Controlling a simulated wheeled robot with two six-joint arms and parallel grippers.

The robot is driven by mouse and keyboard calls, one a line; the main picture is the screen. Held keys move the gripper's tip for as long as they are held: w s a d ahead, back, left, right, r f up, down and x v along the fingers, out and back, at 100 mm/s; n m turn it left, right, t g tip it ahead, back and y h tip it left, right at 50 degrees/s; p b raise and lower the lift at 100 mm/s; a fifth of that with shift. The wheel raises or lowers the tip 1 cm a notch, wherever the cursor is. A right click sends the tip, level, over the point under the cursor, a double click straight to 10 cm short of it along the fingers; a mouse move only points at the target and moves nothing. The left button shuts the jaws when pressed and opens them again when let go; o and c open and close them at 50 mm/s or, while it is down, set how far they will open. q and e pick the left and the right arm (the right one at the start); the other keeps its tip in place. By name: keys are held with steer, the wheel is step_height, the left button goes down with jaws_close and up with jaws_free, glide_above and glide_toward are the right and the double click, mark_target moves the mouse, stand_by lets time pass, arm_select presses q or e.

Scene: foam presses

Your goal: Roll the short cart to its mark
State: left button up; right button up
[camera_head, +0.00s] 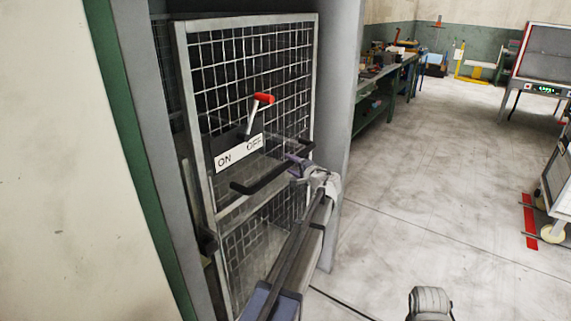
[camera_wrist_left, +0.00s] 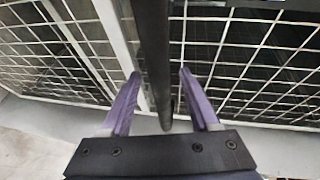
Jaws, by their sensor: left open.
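A light-grey cart (camera_head: 558,185) with a pale wheel is cut off by the right edge of the head view. I cannot tell whether it is the short cart. A red strip (camera_head: 529,222) lies on the floor beside its wheel. My left gripper (camera_head: 299,166) is at the right part of a black bar handle (camera_head: 262,184) on a mesh door. In the left wrist view my open purple fingers (camera_wrist_left: 160,78) stand on either side of the dark bar (camera_wrist_left: 153,45).
The mesh door (camera_head: 207,205) carries an ON/OFF plate (camera_head: 238,152) and a red-tipped lever (camera_head: 262,99). A green workbench (camera_head: 376,118) stands beyond the grey post. A stand with a green display (camera_head: 545,90) is at far right. The middle floor is clear.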

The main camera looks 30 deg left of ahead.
arm_select(q)
steer(key=x, duration=0.4)
steer(key=shift+w+a+f+b, duration=0.1)
steer(key=shift+w+a+b, duration=0.1)
steer(key=shift+b, duration=0.1)
jaws_close()
steer(key=shift+s, duration=0.1)
stand_by(1.0)
